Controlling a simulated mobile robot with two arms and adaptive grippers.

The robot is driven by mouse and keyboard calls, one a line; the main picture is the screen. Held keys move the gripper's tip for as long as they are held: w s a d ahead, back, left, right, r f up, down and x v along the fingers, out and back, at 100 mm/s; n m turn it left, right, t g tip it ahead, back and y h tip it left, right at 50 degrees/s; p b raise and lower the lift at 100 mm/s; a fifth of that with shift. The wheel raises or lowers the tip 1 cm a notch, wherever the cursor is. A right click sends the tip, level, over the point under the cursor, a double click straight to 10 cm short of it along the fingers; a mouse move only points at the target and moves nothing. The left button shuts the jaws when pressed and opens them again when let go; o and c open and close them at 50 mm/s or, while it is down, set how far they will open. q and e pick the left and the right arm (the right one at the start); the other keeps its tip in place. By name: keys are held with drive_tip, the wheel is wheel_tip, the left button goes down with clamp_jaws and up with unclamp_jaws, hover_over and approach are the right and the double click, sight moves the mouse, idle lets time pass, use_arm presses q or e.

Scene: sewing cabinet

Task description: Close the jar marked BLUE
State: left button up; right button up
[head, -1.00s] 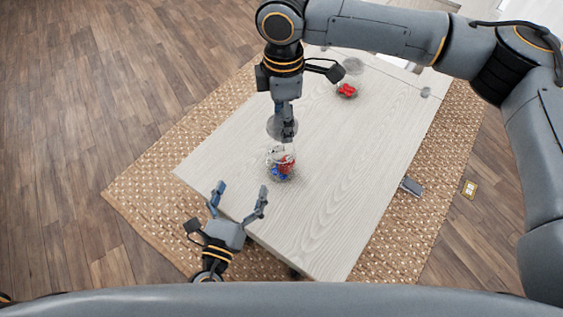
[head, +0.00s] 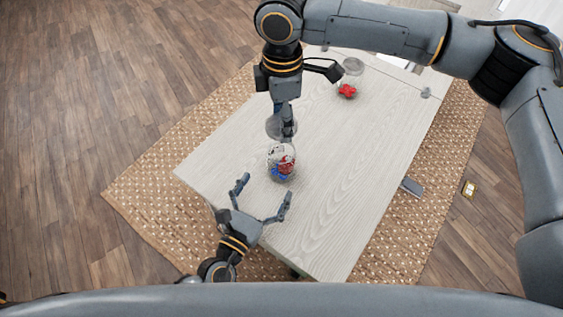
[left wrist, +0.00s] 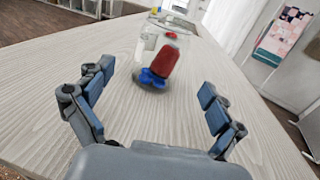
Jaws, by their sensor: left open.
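A clear jar (head: 282,162) with blue and red contents stands on the table; it also shows upright in the left wrist view (left wrist: 160,62). No marking on it is readable. My left gripper (head: 262,188) is open and empty at the table's near edge, its fingers pointing at this jar, short of it. My right gripper (head: 288,136) points down just behind the jar. A translucent round piece (head: 274,127), possibly a lid, shows beside its fingers; whether it is gripped is unclear. A second round clear piece (head: 353,66) shows at the far end, by red contents (head: 347,91).
The pale wooden table (head: 345,165) is mostly bare to the right of the jar. A woven rug (head: 140,195) lies beneath it on a wooden floor. A small dark object (head: 412,186) lies beside the table's right edge.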

sight(282, 161)
use_arm(q)
drive_tip(key=x, duration=0.7)
drive_tip(key=shift+w+d, duration=0.25)
drive_tip(key=shift+w, duration=0.1)
drive_tip(key=c, duration=1.8)
use_arm(e)
drive_tip(key=shift+w+f, duration=0.1)
drive_tip(key=shift+f, duration=2.45)
drive_tip(key=shift+f, duration=0.85)
drive_tip(key=shift+f, duration=0.55)
